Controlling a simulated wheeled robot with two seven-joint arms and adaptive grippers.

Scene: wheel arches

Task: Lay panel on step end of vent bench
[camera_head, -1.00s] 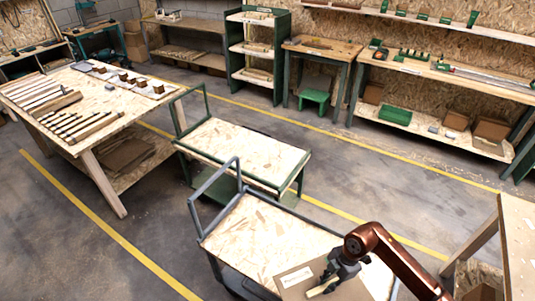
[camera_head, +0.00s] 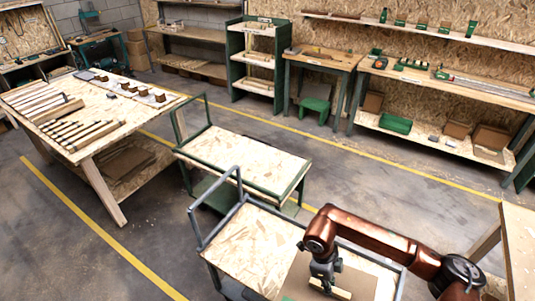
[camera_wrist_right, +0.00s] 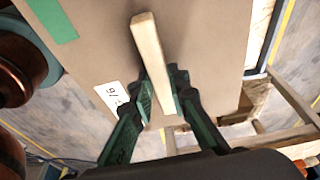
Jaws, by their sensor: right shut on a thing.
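The brown panel (camera_head: 358,281) is at the bottom of the head view, over the near grey-framed cart; how far above it I cannot tell. My right gripper (camera_head: 328,284) is shut on the panel's pale wooden bar. In the right wrist view, the green fingers (camera_wrist_right: 162,88) close on both sides of the bar (camera_wrist_right: 148,42). The panel (camera_wrist_right: 100,30) fills the upper middle there, with a green strip and a white label. My left gripper is out of view. I cannot tell which bench is the vent bench.
The near cart (camera_head: 245,243) has a pale board top and a raised handle. A green cart (camera_head: 245,155) stands behind it. A table of wooden strips (camera_head: 112,170) is at left. A wooden bench (camera_head: 518,240) edges in at right. Open floor lies between carts and back benches.

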